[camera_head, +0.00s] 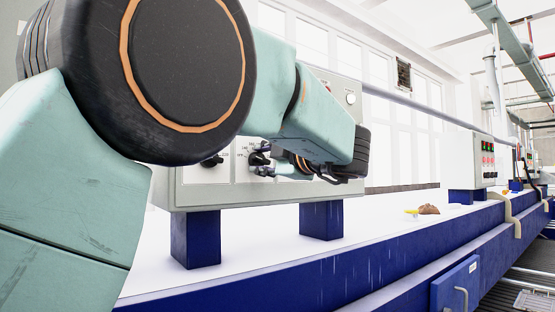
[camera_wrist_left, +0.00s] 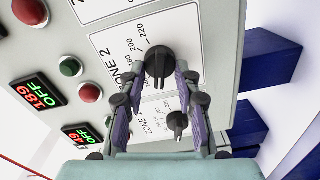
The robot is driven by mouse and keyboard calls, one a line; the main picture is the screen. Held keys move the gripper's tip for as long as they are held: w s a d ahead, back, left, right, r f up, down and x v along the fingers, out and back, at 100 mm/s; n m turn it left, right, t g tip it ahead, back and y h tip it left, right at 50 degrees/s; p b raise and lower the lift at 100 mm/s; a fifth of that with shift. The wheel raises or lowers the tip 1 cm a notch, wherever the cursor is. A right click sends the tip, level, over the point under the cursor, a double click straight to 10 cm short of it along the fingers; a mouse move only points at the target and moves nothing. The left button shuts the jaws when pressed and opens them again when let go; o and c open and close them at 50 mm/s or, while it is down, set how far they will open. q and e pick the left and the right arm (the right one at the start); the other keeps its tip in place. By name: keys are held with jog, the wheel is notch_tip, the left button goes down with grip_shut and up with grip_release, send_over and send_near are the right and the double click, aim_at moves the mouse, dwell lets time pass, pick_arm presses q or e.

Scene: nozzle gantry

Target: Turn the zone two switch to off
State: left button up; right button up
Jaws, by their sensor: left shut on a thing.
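The zone two switch (camera_wrist_left: 158,61) is a black rotary knob on a white dial plate marked "ZONE 2" with numbers such as 200 and 220. In the left wrist view the dial appears turned on its side. My left gripper (camera_wrist_left: 159,72) has its two purple-padded fingers on either side of this knob, shut on it. I cannot tell the exact setting the knob points to. In the head view my left gripper (camera_head: 258,158) is at the front of the grey control box (camera_head: 180,190), and the arm hides much of the panel. My right gripper is not in view.
Another black knob (camera_wrist_left: 177,121) sits close by, between the fingers in the wrist view. Displays reading "OFF" (camera_wrist_left: 38,94) and red and green buttons (camera_wrist_left: 71,66) are beside the dials. The box stands on blue legs (camera_head: 196,240). A brown lump (camera_head: 428,210) lies farther along the bench.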

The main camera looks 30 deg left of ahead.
pick_arm(q)
jog(key=shift+r, duration=0.3)
jog(key=o, duration=1.2)
jog(key=shift+w+a+f, duration=0.2)
jog(key=shift+a+f, duration=0.05)
jog(key=shift+f, duration=0.05)
jog(key=shift+c, duration=0.2)
jog(key=shift+s+d, duration=0.2)
